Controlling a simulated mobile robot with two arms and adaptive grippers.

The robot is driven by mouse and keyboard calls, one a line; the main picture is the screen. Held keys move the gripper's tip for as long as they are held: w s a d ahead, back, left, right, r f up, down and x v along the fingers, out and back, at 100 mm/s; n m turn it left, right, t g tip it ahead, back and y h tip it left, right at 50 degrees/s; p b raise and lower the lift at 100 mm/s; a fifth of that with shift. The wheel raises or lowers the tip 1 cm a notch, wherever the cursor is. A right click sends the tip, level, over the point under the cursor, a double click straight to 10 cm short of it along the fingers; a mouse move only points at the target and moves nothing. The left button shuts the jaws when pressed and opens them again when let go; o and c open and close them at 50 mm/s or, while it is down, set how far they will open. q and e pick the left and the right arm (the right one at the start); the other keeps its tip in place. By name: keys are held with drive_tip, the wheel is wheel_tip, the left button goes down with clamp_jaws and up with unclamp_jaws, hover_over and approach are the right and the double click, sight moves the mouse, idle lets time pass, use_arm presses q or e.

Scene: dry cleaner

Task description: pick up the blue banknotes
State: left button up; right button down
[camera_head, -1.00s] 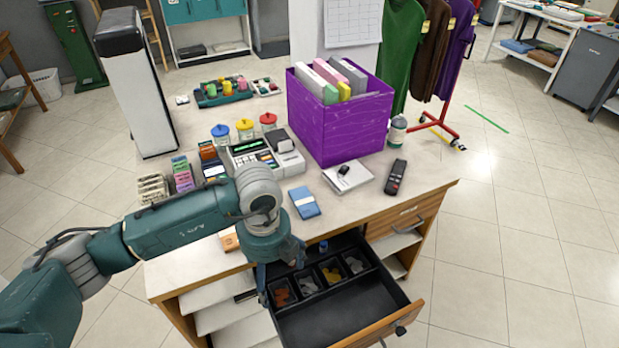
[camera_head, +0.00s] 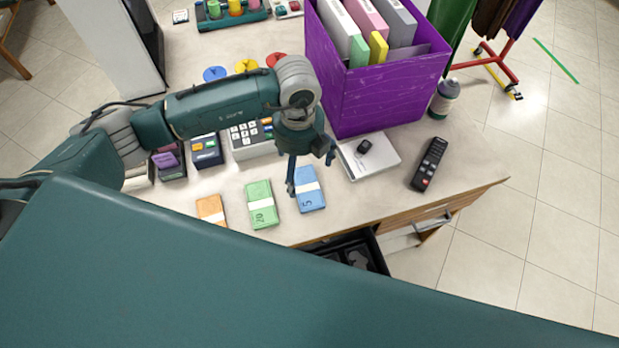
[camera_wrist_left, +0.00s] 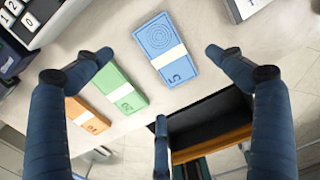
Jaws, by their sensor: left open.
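The blue banknotes (camera_head: 310,190) lie flat on the counter as a banded stack, with a white band and a 5 on it. They also show in the left wrist view (camera_wrist_left: 160,40), between and beyond the spread fingers. My left gripper (camera_head: 308,178) is open and empty, just above the near counter, over or beside the far end of the blue stack. The spread fingers also show in the left wrist view (camera_wrist_left: 165,75). My right gripper is not in view.
Green banknotes (camera_head: 261,204) and orange banknotes (camera_head: 211,209) lie left of the blue stack. A white box (camera_head: 371,161), a remote (camera_head: 428,165) and a purple box (camera_head: 385,95) are to the right. The open drawer (camera_head: 367,250) juts out below the counter edge, partly hidden by my arm.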

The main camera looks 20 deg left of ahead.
sight(302, 187)
use_arm(q)
drive_tip(key=f, duration=0.2)
drive_tip(key=shift+s+f, duration=0.2)
drive_tip(key=shift+f, duration=0.2)
wheel_tip(302, 187, down, 4)
drive_tip(key=p, duration=0.2)
drive_tip(key=shift+f+p, duration=0.15)
drive_tip(key=shift+p, duration=0.2)
drive_tip(key=shift+w+f, duration=0.1)
drive_tip(key=shift+f, duration=0.5)
drive_tip(key=c, duration=1.3)
drive_tip(key=shift+r, duration=0.1)
